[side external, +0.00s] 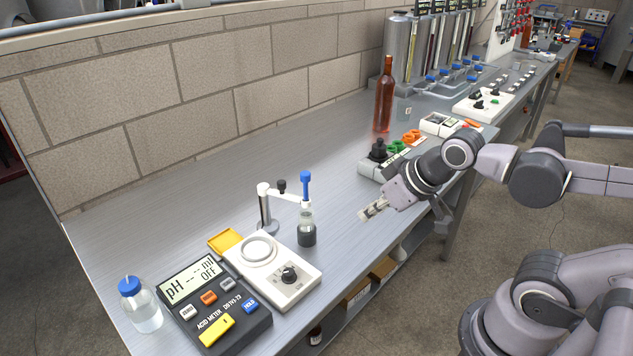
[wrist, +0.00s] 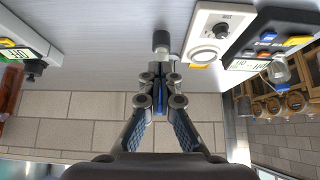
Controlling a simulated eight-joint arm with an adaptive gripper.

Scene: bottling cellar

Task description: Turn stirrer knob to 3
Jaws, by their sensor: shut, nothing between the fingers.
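The stirrer is a white box (side external: 304,286) with a pale ring on top, on the bench at the lower middle of the side view. Its black knob (side external: 289,274) sits on the front part of the top; the scale is too small to read. In the wrist view the stirrer (wrist: 195,38) is right of centre at the top, with its knob (wrist: 222,29) upward of the ring. My gripper (side external: 366,214) is shut and empty, in the air to the right of the stirrer and clear of the knob. The fingers also show in the wrist view (wrist: 160,78).
A stand (side external: 264,208) holds a blue-capped probe over a small dark bottle (side external: 306,232) between the stirrer and my gripper. An acid meter (side external: 218,307) and a blue-capped bottle (side external: 141,306) stand left. A brown bottle (side external: 384,98) stands at the back. Bench behind the stand is clear.

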